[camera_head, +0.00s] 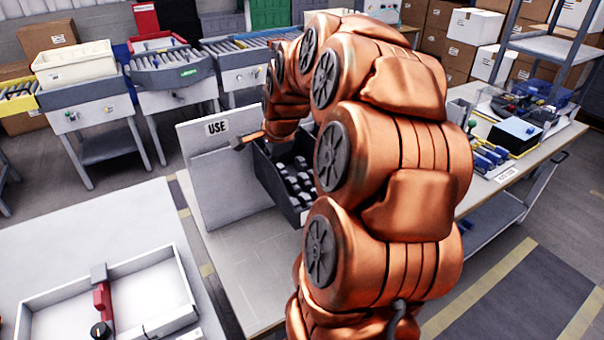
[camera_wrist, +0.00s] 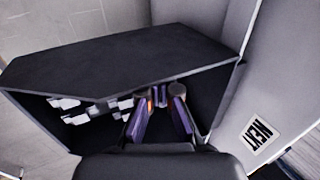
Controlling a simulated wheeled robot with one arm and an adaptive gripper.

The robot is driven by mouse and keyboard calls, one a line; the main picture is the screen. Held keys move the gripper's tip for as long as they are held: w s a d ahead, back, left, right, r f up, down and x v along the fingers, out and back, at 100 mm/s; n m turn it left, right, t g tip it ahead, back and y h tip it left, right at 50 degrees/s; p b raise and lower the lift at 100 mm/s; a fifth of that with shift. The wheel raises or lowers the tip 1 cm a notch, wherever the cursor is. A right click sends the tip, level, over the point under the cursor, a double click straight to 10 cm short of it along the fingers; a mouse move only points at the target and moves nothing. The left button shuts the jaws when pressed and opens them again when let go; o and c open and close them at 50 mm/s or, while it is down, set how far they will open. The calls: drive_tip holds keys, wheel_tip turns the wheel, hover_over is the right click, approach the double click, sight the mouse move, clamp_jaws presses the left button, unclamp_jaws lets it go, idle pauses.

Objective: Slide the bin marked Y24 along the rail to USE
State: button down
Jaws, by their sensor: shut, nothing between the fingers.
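In the head view a dark open bin (camera_head: 268,172) stands by a grey upright panel with a USE sign (camera_head: 216,127). Several dark and pale pieces lie in the bin. My copper arm hides the bin's right side, and my gripper cannot be made out there. In the wrist view my gripper (camera_wrist: 160,100) is shut and empty, in front of a dark bin (camera_wrist: 120,60) with white pieces inside. Whether it touches the bin is unclear. A NEXT sign (camera_wrist: 259,133) is on the grey panel to the right. No Y24 mark is readable.
The grey table top (camera_head: 235,245) in front of the bin is bare. A white tray (camera_head: 150,285) with a red-handled part is at the lower left. Blue and black items (camera_head: 515,130) stand on the bench at the right. Roller conveyors (camera_head: 170,65) run along the back.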

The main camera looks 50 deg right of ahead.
drive_tip(key=w+a, duration=0.2)
drive_tip(key=a, duration=0.5)
drive_tip(key=w+a+b, duration=0.1)
drive_tip(key=w+a, duration=0.2)
drive_tip(key=a, duration=0.4)
idle(2.4)
drive_tip(key=shift+d, duration=0.1)
drive_tip(key=shift+s+d+b, duration=0.25)
drive_tip(key=shift+d+b, duration=0.05)
drive_tip(key=shift+d, duration=0.2)
drive_tip(key=d+p+v, duration=0.1)
drive_tip(key=v, duration=0.6)
idle(0.6)
drive_tip(key=shift+s+a, duration=0.1)
drive_tip(key=shift+s, duration=0.05)
